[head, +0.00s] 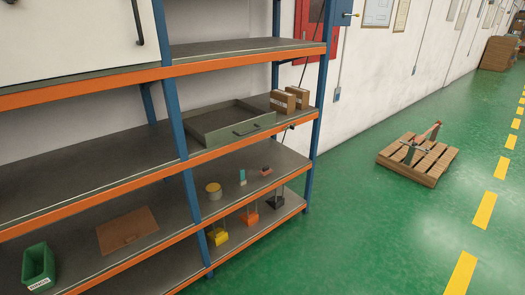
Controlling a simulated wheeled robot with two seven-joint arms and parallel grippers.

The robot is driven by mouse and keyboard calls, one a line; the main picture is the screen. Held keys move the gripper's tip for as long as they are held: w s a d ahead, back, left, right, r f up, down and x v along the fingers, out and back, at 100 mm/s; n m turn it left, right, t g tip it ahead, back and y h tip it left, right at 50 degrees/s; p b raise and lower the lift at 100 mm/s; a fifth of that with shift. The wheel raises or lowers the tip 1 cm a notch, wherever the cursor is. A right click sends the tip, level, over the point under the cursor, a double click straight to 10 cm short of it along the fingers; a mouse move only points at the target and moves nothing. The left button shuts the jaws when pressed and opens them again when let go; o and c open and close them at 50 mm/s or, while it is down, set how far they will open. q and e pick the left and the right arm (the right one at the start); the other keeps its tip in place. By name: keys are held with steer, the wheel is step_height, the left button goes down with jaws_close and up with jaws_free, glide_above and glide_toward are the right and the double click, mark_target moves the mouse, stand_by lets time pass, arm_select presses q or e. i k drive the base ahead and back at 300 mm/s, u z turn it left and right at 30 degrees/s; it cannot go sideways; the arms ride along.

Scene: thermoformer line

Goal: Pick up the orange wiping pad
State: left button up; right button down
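No thing in the head view is plainly a wiping pad. A flat orange-brown rectangle (127,230) lies on the left part of a shelf, with a small mark or raised bit near its middle; I cannot tell if it is the pad. A small orange block-like thing (249,218) sits on the lowest shelf at right, between a yellow one (218,236) and a black one (276,201). A small red and dark block (266,171) lies on the shelf above. Neither of my grippers is in view.
The blue and orange shelf rack (316,140) fills the left. It holds a green bin (39,265), a round tan tin (213,191), a teal item (242,177), a grey tray (228,128) and cartons (290,99). A wooden pallet (420,163) lies on open green floor.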

mark_target(266, 171)
steer(key=z, duration=0.8)
steer(key=i, duration=1.1)
steer(key=z, duration=0.65)
steer(key=i, duration=1.15)
steer(key=u, duration=0.8)
steer(key=i, duration=0.95)
steer(key=u, duration=0.65)
